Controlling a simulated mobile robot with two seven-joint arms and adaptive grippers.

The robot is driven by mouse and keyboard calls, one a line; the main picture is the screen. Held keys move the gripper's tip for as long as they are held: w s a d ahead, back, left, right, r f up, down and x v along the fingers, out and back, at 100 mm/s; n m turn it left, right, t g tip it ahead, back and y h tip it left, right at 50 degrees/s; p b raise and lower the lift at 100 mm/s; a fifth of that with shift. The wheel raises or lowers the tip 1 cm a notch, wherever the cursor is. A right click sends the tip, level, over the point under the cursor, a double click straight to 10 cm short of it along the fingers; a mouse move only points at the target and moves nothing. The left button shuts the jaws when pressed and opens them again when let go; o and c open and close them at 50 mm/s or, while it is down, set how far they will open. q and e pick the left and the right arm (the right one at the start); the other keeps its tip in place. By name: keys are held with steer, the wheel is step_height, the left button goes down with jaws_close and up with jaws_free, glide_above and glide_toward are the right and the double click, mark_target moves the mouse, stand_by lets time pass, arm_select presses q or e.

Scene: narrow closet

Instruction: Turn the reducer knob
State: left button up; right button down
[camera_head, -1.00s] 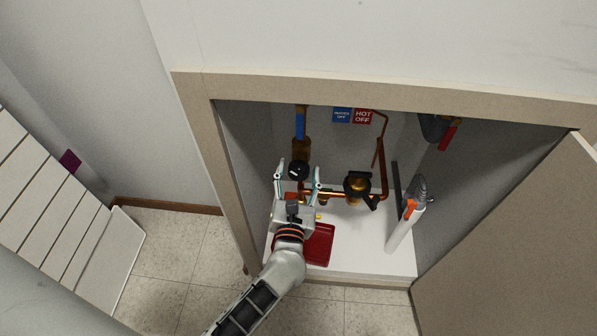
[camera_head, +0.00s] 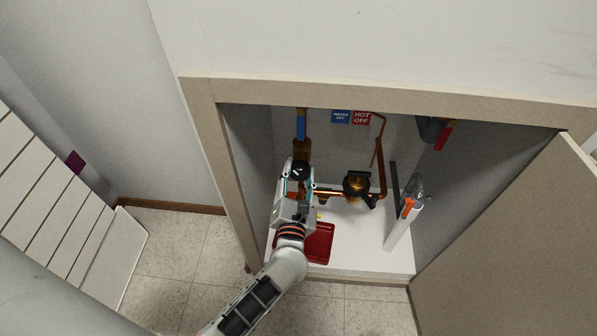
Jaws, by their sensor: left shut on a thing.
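The fingers and gripper body hide the lower part of the knob and some of the pipe behind. My right gripper is not in view.
A blue valve handle (camera_head: 301,127) is above the knob. A round brass and black fitting (camera_head: 356,185) is to its right. A red tray (camera_head: 319,243) lies on the cupboard floor. A white cylinder (camera_head: 398,236) leans at the right. The cupboard door (camera_head: 520,250) stands open.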

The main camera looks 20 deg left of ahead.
arm_select(q)
steer(key=o, duration=0.9)
steer(key=shift+o, duration=1.1)
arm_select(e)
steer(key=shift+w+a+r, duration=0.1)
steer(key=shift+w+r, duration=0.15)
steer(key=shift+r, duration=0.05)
arm_select(q)
steer(key=v, duration=0.7)
steer(key=shift+s, duration=0.25)
